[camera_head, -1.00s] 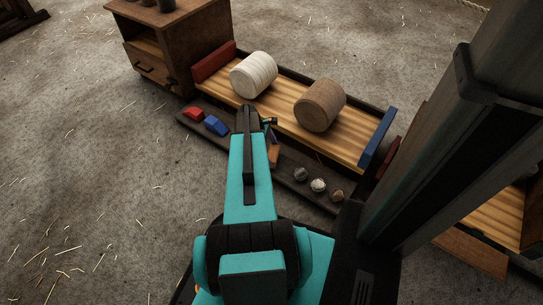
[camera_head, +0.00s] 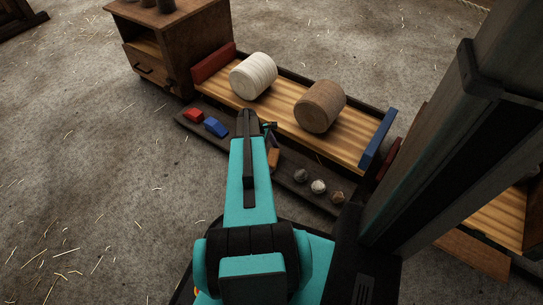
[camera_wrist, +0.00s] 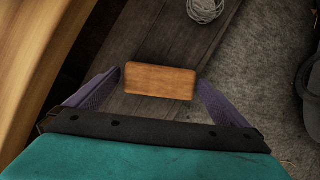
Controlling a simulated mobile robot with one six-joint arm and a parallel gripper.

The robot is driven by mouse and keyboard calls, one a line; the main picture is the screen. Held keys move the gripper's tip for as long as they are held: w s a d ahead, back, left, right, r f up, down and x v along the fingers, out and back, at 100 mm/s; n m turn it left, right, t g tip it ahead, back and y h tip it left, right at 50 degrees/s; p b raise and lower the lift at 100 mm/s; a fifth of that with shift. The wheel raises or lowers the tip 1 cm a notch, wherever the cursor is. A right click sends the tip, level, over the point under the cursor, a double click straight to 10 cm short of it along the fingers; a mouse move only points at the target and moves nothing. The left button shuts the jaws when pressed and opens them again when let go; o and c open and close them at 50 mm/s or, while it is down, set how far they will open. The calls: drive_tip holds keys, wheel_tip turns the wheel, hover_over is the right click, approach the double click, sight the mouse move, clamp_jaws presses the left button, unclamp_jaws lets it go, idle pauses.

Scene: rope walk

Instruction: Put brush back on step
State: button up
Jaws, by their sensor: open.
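The brush appears as an orange-brown wooden block (camera_wrist: 160,81) in the wrist view, with its bristles not visible. It shows small beside my forearm in the head view (camera_head: 274,159). It lies over the dark plank step (camera_wrist: 140,105), which also runs along the low rack in the head view (camera_head: 235,142). My gripper (camera_wrist: 159,79) is open, with one purple finger at each end of the block. The fingertips are very close to its ends; contact cannot be told. In the head view my arm hides part of the gripper.
Red (camera_head: 194,115) and blue (camera_head: 215,127) blocks lie at the step's left end. Several small balls, including a pale one (camera_head: 318,187), sit at its right. Behind, a wooden rack (camera_head: 285,118) bears a white roll (camera_head: 253,75) and a brown roll (camera_head: 320,106).

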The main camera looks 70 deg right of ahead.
drive_tip(key=p+v, duration=0.5)
drive_tip(key=v, duration=0.7)
drive_tip(key=shift+r, duration=0.15)
idle(0.6)
